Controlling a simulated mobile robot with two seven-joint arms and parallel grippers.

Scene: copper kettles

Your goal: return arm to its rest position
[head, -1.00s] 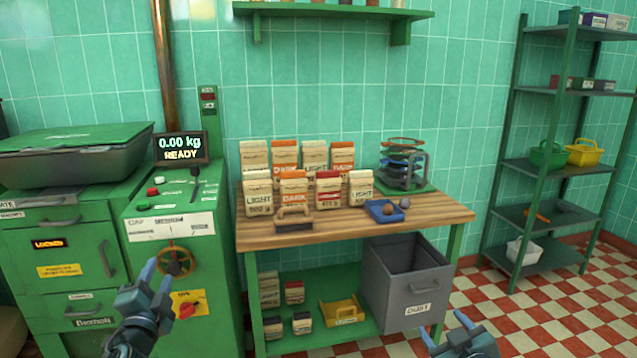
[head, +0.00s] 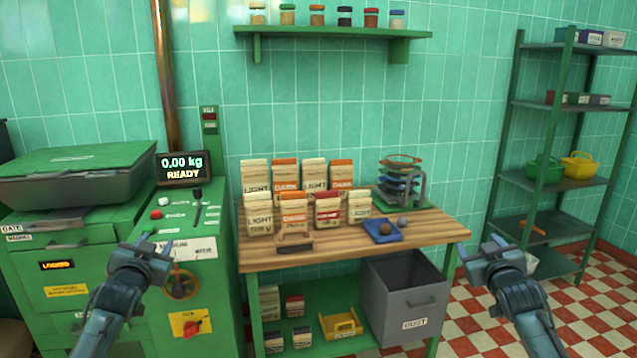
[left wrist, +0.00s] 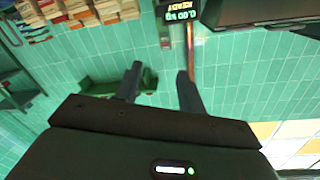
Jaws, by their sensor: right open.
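My left gripper (head: 147,254) is raised in front of the green machine at the left. Its two fingers also show spread apart in the left wrist view (left wrist: 158,84), with nothing between them. My right gripper (head: 491,250) is raised at the right, in front of the space between the wooden table and the dark shelf rack. It is open, and I see nothing in it. Both grippers look empty and apart from the goods on the table.
The wooden table (head: 350,247) holds several paper bags, a brush (head: 282,246) and a blue tray (head: 383,236). A grey dust bin (head: 405,300) stands below its right side. The green machine (head: 185,235) is at the left, the shelf rack (head: 571,183) at the right.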

